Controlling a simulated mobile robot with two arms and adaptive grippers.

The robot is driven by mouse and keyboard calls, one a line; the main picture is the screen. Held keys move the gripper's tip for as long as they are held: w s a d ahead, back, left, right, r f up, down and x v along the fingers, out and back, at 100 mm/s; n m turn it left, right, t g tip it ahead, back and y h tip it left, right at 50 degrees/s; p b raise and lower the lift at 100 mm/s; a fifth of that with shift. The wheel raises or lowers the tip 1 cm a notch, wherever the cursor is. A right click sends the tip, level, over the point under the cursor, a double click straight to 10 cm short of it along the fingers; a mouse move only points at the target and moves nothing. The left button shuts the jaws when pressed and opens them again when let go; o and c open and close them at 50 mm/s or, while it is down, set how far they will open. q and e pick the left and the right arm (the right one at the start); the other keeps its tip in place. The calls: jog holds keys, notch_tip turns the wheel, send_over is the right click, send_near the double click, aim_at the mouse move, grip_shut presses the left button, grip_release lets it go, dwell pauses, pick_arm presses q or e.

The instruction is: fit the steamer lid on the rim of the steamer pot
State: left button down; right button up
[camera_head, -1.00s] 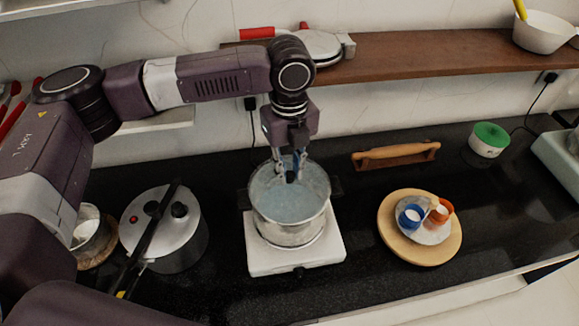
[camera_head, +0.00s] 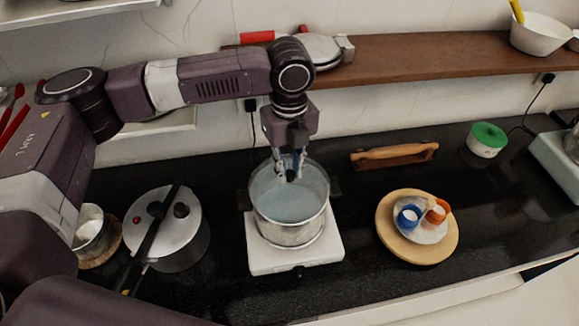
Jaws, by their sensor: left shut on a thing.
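The steamer pot (camera_head: 288,232) is a shiny metal pot with dark side handles, upright on a white burner. My left gripper (camera_head: 290,176) points down over the back part of the pot's mouth. It is shut on a small dark knob, which I take to be that of the steamer lid. The lid itself is hard to make out: the bluish, see-through surface in the pot's mouth could be glass or the water below. I cannot tell whether the lid touches the rim. My right gripper is out of view.
The white burner (camera_head: 268,262) stands on the black counter. A pressure cooker (camera_head: 182,240) is to its left. A round wooden board (camera_head: 430,250) with small cups is to its right. A rolling pin (camera_head: 395,153) lies behind. A wooden shelf (camera_head: 430,60) hangs above.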

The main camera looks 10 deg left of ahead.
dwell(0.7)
pick_arm(q)
jog(key=shift+f+p, duration=0.35)
dwell(0.4)
jog(key=shift+f+p, duration=0.25)
jog(key=shift+p, duration=0.15)
jog(key=c, duration=1.7)
grip_release()
